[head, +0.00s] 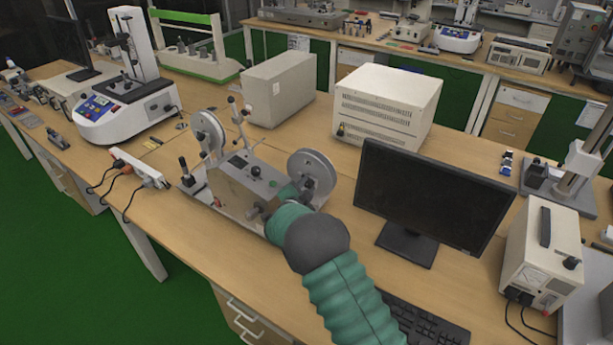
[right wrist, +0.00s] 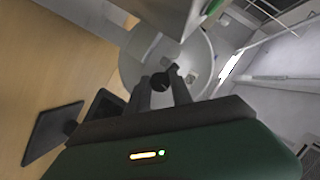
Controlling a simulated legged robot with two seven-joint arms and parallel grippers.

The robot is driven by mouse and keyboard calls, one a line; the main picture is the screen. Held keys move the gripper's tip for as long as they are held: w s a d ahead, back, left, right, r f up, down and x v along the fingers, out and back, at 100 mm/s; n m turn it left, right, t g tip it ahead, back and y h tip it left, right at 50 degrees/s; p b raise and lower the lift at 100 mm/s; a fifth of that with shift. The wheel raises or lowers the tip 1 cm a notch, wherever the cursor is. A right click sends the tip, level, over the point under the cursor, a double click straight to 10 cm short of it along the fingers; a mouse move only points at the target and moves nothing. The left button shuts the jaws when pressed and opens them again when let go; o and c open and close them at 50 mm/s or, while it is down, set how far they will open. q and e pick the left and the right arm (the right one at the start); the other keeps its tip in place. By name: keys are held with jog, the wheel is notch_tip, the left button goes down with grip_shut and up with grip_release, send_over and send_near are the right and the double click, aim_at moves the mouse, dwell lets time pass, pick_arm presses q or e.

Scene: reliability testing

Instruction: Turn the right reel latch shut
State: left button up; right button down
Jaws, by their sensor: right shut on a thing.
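The reel machine (head: 235,185) stands on the bench with a left reel (head: 208,132) and a right reel (head: 318,172). In the right wrist view, the right reel (right wrist: 133,68) is a pale disc behind my fingers. My right gripper (right wrist: 162,80) is shut on a small dark latch (right wrist: 161,79) at the reel's middle. The latch is mostly covered by the fingers, so its exact angle cannot be told. In the head view, my green right arm reaches to the right reel and hides the fingers and latch. My left gripper is not in view.
A monitor (head: 432,195) and a keyboard (head: 425,322) are right of my arm. A white power strip (head: 140,168) lies left of the machine. Two pale boxes, one smaller (head: 279,88) and one larger (head: 388,105), stand behind it. Bare bench lies in front of the machine.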

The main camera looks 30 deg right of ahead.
jog(key=shift+a+n+g+p, duration=0.15)
jog(key=shift+n+g+p, duration=0.15)
jog(key=shift+n+p, duration=0.65)
jog(key=shift+f+g+p, duration=0.25)
jog(key=shift+g+p, duration=0.05)
jog(key=shift+p, duration=0.4)
jog(key=c, duration=1.4)
grip_release()
jog(key=shift+w, duration=0.1)
